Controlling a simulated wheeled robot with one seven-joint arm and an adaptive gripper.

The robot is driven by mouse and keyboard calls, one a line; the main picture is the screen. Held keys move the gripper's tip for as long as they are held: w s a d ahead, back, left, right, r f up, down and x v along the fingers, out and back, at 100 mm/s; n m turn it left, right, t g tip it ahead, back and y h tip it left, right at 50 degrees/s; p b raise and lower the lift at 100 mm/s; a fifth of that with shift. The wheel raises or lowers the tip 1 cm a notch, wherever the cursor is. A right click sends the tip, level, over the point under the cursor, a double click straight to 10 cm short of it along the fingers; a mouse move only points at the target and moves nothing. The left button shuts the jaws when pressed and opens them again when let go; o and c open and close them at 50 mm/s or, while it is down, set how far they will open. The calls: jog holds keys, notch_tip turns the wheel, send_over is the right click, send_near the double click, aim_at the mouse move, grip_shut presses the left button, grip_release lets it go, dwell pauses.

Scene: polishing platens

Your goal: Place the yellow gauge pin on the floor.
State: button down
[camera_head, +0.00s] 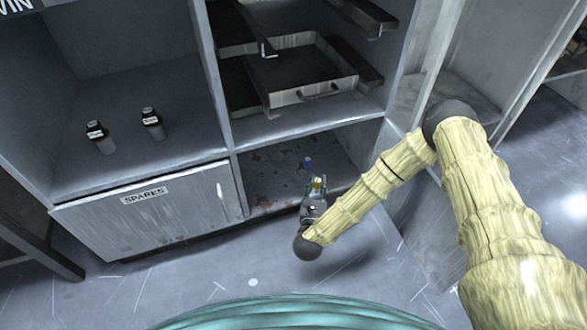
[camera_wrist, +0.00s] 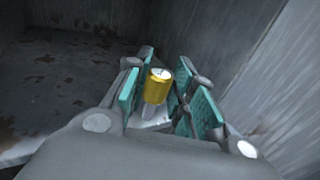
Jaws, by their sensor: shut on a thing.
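The yellow gauge pin (camera_wrist: 157,88) is a short cylinder with a pale top and a pale lower part. It sits between the teal pads of my gripper (camera_wrist: 160,100), which is shut on it. In the head view, my gripper (camera_head: 316,188) is at the front opening of the low rust-stained compartment (camera_head: 265,178), with a small bit of the yellow pin (camera_head: 317,183) showing. The grey floor (camera_head: 190,285) lies in front of the cabinet. I cannot tell how far the pin is above the surface below it.
A small blue object (camera_head: 307,162) shows just beyond my gripper. The SPARES door (camera_head: 150,215) is left of the compartment. Metal trays (camera_head: 300,80) fill the upper right. Floor in front is clear.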

jog(key=shift+w+a+f+b, duration=0.8)
jog(key=shift+w+a+b, duration=0.55)
jog(key=shift+w, duration=0.7)
jog(key=shift+w+a+f+b, duration=0.8)
jog(key=shift+w+a+b, duration=0.55)
jog(key=shift+w, duration=0.7)
jog(key=shift+w+a+f+b, duration=0.8)
jog(key=shift+w+a+b, duration=0.3)
jog(key=shift+w+b, duration=0.75)
jog(key=shift+w+f, duration=0.2)
jog(key=c, duration=1.2)
grip_release()
jog(key=shift+r, duration=0.2)
jog(key=p+v, duration=0.6)
jog(key=v, duration=0.6)
jog(key=shift+p, duration=0.35)
